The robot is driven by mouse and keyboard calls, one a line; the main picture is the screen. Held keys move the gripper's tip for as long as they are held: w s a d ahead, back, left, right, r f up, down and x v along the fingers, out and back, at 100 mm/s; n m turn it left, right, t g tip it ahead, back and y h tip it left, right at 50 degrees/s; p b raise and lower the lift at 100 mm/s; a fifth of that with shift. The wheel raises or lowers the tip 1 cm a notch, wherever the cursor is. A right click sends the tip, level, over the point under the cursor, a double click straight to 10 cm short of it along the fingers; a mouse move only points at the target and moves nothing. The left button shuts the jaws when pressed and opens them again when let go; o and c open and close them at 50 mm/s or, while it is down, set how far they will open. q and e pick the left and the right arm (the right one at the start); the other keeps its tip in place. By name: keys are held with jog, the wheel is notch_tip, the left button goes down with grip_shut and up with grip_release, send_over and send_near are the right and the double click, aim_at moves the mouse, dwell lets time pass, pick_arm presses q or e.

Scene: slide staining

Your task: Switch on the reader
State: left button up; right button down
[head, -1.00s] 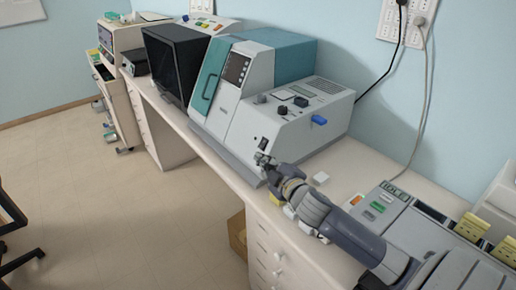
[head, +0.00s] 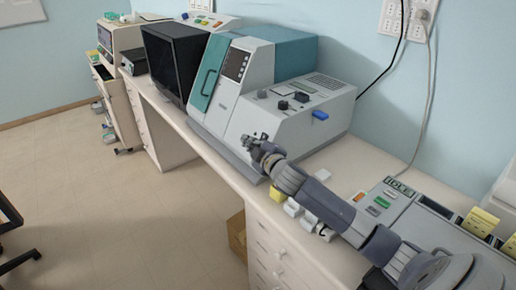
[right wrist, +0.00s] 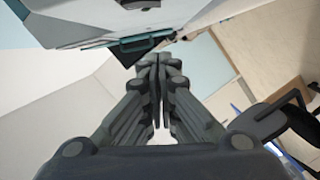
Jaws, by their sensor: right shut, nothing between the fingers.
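The reader (head: 262,92) is a large white and teal machine on the bench, with a teal handle on its front door and a dark panel. Black knobs and a blue lever sit on its lower right section. My right gripper (head: 252,143) is shut and empty, just in front of the lower front face of that section. It hides the spot where a small black switch showed earlier. I cannot tell whether it touches the reader. In the right wrist view the closed fingers (right wrist: 158,75) point towards pale surfaces, and a teal handle (right wrist: 135,43) shows above them. My left gripper is out of view.
A dark monitor (head: 175,62) stands left of the reader. A device with coloured buttons (head: 383,201) lies at the right, near my right arm. Small white and yellow items lie close to the bench edge under the arm.

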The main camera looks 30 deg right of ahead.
aim_at(262, 140)
jog(key=d+f+b, duration=0.2)
jog(key=d, duration=0.1)
jog(key=shift+w+d+f+b, duration=0.15)
jog(key=shift+w+f+b, duration=0.05)
jog(key=shift+w+b, duration=0.15)
jog(key=shift+d+f+n+b, duration=0.3)
jog(key=shift+f+n+b, duration=0.2)
jog(key=shift+f, duration=0.1)
jog(key=shift+r, duration=0.2)
jog(key=shift+a+p, duration=0.1)
jog(key=shift+p, duration=0.2)
